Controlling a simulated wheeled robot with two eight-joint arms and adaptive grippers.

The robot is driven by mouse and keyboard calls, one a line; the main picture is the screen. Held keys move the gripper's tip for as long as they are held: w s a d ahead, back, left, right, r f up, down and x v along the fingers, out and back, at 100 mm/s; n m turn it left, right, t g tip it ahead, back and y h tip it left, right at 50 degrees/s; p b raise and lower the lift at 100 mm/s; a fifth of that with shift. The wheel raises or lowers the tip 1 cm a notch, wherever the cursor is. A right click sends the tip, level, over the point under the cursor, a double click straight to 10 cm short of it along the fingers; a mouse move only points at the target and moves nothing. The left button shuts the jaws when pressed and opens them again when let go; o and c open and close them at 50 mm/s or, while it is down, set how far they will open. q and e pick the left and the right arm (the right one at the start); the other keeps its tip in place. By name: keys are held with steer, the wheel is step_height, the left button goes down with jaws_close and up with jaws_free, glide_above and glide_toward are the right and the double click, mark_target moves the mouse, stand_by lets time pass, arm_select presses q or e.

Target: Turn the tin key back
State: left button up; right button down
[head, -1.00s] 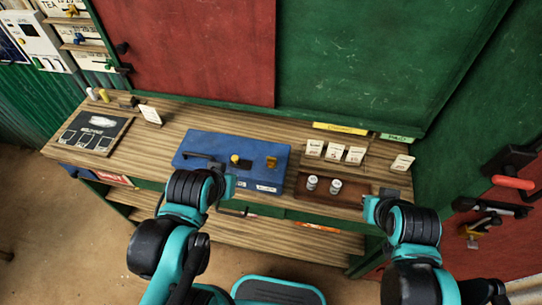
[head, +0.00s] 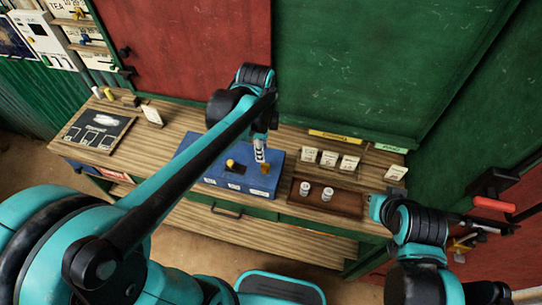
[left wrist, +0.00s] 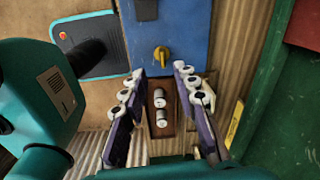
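The blue tin (head: 212,172) lies flat on the wooden counter in the head view. Its yellow-brass key (head: 265,168) stands near the tin's right end. The key also shows upright in the left wrist view (left wrist: 162,55), on the blue face (left wrist: 185,25) beyond the fingertips. My left gripper (head: 262,154) is over the right part of the tin, pointing down at the key. In the left wrist view its two fingers (left wrist: 159,71) are spread and nothing is between their tips. My right arm is bent at the lower right; its fingers do not show.
A brown tray (head: 345,203) with two small canisters (head: 327,194) stands right of the tin. Small cards (head: 329,158) stand behind it. A dark board (head: 95,131) lies at the counter's left. Red and green walls rise close behind the counter.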

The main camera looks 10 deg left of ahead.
mark_target(265, 163)
arm_select(q)
steer(key=shift+w+d+f+m+g, duration=0.35)
steer(key=shift+w+m, duration=0.2)
steer(key=shift+m, duration=0.25)
step_height(265, 163, down, 8)
steer(key=shift+r+b, duration=0.25)
steer(key=shift+b, duration=1)
jaws_close()
